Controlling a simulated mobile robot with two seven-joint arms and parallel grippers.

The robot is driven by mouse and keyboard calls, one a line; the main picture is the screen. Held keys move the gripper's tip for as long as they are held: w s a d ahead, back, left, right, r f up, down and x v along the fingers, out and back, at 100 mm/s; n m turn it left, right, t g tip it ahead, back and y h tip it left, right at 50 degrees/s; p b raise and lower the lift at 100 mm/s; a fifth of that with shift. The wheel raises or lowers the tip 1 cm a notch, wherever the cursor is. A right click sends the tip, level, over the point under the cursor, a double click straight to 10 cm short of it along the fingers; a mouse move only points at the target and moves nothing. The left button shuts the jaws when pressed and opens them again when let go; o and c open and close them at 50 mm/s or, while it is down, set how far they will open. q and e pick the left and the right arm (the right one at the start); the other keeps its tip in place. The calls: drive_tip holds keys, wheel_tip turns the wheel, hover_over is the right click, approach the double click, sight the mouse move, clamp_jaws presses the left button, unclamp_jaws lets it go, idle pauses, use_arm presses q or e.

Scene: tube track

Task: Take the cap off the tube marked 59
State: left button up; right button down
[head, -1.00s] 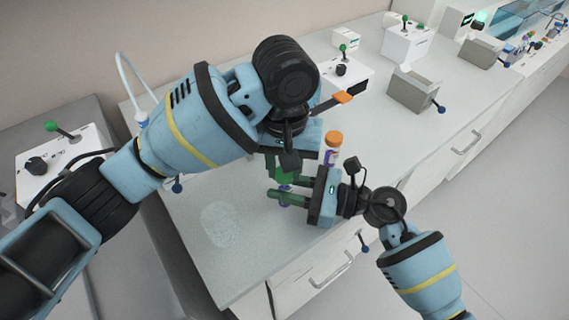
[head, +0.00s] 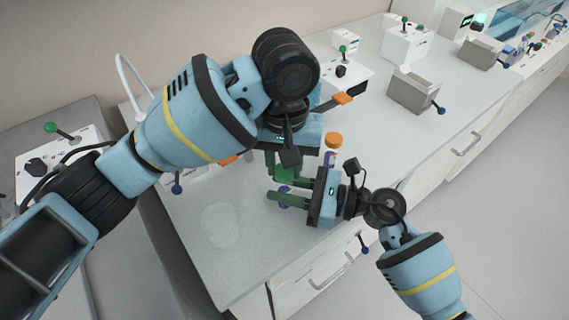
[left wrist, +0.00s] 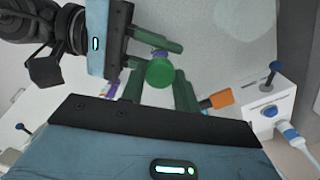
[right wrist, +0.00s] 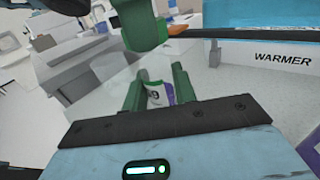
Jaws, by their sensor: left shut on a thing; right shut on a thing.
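The tube marked with a label ending in 9 (right wrist: 157,94) has a white and purple label; the rest of the number is hidden. My right gripper (head: 272,200) is shut around it from the side. A purple part of the tube shows in the head view (head: 284,189). My left gripper (head: 281,165) points down above it and is shut on the green cap (left wrist: 160,72).
An orange-capped tube (head: 334,141) stands just behind my right gripper. A box labelled WARMER (right wrist: 283,57) is close by. The counter at front left (head: 225,225) is clear.

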use_arm(q)
drive_tip(key=shift+r, duration=0.15)
drive_tip(key=shift+r, duration=0.35)
drive_tip(key=shift+r, duration=2.05)
use_arm(e)
drive_tip(key=c, duration=1)
unclamp_jaws()
drive_tip(key=shift+c, duration=0.2)
